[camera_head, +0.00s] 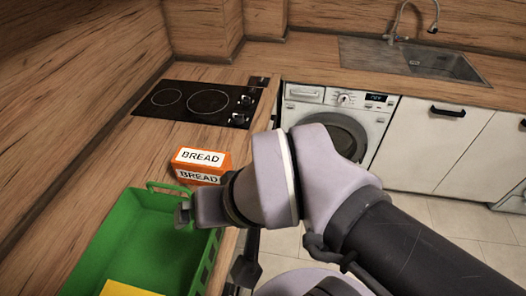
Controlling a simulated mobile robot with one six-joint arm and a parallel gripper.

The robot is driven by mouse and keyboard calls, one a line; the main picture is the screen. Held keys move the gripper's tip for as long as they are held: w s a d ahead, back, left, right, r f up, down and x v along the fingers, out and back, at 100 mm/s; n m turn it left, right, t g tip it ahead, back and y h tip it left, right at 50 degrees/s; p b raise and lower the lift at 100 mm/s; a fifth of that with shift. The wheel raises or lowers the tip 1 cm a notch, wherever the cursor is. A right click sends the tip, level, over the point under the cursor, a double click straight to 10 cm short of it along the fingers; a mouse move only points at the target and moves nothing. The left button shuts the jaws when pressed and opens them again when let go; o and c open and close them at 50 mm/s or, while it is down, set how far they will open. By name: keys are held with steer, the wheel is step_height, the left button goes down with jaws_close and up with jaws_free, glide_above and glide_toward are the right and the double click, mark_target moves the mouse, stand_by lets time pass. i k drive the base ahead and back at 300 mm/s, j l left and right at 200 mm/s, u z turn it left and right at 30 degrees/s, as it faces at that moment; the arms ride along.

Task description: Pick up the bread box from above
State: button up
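The bread box (203,158) is a small orange box with white "BREAD" labels on its top and front. It sits on the wooden counter, just behind the green crate and in front of the cooktop. My gripper (184,214) is in front of the box in the picture, over the right part of the crate's back end. The wrist partly covers the box's lower right corner. I see no object in the gripper, but its fingers show too small and side-on to tell their opening.
The green crate (93,252) stands on the counter at front left, with a yellow thing (128,289) in it. A black cooktop (200,103) lies behind the box. A washing machine (338,121) and a sink (412,60) are to the right. Wooden wall borders the counter's left.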

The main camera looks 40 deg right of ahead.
mark_target(192, 165)
steer(key=z, duration=0.1)
steer(key=i+l+u, duration=0.1)
steer(key=l+u, duration=1.05)
steer(key=k+l+u, duration=0.1)
steer(key=l+u, duration=0.25)
steer(key=l, duration=0.15)
steer(key=i+l+u, duration=0.3)
steer(key=l+u, duration=0.15)
steer(key=u, duration=0.15)
steer(key=i, duration=0.05)
